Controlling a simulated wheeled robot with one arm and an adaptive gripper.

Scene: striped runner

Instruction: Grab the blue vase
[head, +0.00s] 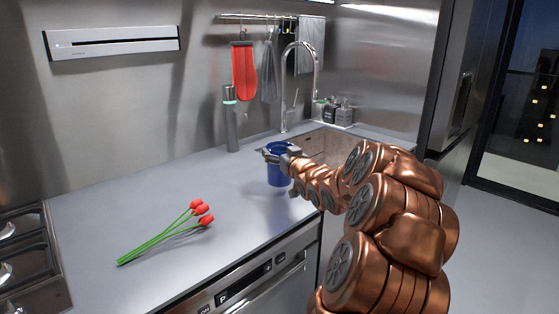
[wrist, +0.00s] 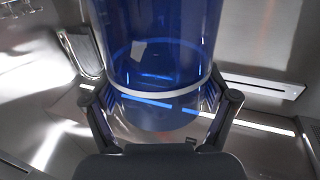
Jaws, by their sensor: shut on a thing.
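The blue vase (head: 277,175) is by the sink on the grey counter in the head view. It fills the upper middle of the wrist view (wrist: 155,60), glossy and see-through blue with a pale band. My gripper (head: 277,155) reaches in from the right and is shut on the vase near its upper part. In the wrist view my gripper's fingers (wrist: 160,105) press on both sides of the vase. I cannot tell whether the vase's base touches the counter.
Red tulips (head: 200,211) lie on the counter (head: 110,215) at the front left. A grey bottle (head: 231,125) stands behind the vase. The sink (head: 325,145) and tall faucet (head: 297,80) are behind and right. A stove (head: 30,260) is at the left edge.

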